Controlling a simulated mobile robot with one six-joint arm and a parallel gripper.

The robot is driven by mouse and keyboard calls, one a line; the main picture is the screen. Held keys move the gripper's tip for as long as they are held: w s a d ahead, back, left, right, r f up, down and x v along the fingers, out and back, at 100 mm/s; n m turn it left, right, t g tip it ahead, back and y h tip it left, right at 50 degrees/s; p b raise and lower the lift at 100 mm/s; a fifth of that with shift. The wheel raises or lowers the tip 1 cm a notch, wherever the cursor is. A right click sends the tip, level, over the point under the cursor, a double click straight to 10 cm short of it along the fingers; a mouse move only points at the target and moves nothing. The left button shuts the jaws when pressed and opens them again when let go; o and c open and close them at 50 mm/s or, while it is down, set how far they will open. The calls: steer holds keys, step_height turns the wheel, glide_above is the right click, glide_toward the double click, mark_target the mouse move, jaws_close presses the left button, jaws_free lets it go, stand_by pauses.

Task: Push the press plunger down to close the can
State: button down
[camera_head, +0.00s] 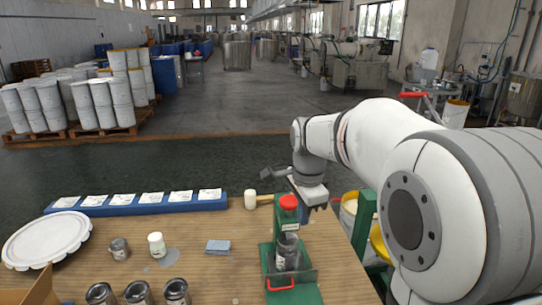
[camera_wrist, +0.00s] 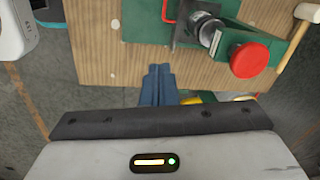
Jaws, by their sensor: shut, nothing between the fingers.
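The green press (camera_head: 266,256) stands near the right edge of the wooden table. Its red plunger knob (camera_head: 289,202) is on top, and a metal can (camera_head: 287,254) stands upright under it. In the wrist view the red knob (camera_wrist: 249,60) is right of centre, with the can (camera_wrist: 208,34) up and left of it. I cannot tell whether the can's lid is seated. My gripper (camera_head: 307,215) is just right of the press, near the knob's height. In the wrist view its blue-grey fingers (camera_wrist: 158,70) are together and empty, apart from the knob.
A mallet (camera_head: 252,201) lies behind the press. Several metal cans (camera_head: 138,292) stand at the front left, with a white-lidded jar (camera_head: 157,245) and a blue cloth (camera_head: 218,246) nearby. A blue rack (camera_head: 140,206) runs along the back. Green uprights and yellow-rimmed buckets (camera_head: 349,206) are right of the table.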

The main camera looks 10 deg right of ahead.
mark_target(290, 200)
steer(key=w+r+m+p, duration=0.1)
steer(key=w+m+p, duration=0.1)
steer(key=w+m, duration=0.2)
steer(key=w+r+m+p, duration=0.1)
steer(key=w+m, duration=0.3)
steer(key=w, duration=0.2)
steer(key=w+r+m+g+p, duration=0.1)
steer(key=w+m+p, duration=0.1)
steer(key=w+m, duration=0.3)
steer(key=shift+w+r+p, duration=0.1)
steer(key=shift+r+p, duration=0.05)
steer(key=shift+p, duration=0.2)
steer(key=shift+w+f+m+b, duration=0.1)
steer(key=shift+f+m+b, duration=0.2)
steer(key=shift+f+b, duration=0.15)
step_height(290, 200, down, 7)
steer(key=b, duration=0.5)
steer(key=shift+r+b, duration=0.1)
steer(key=shift+b, duration=0.2)
steer(key=shift+f+b, duration=0.45)
steer(key=shift+f, duration=0.7)
steer(key=shift+s+f, duration=0.2)
steer(key=shift+r, duration=0.1)
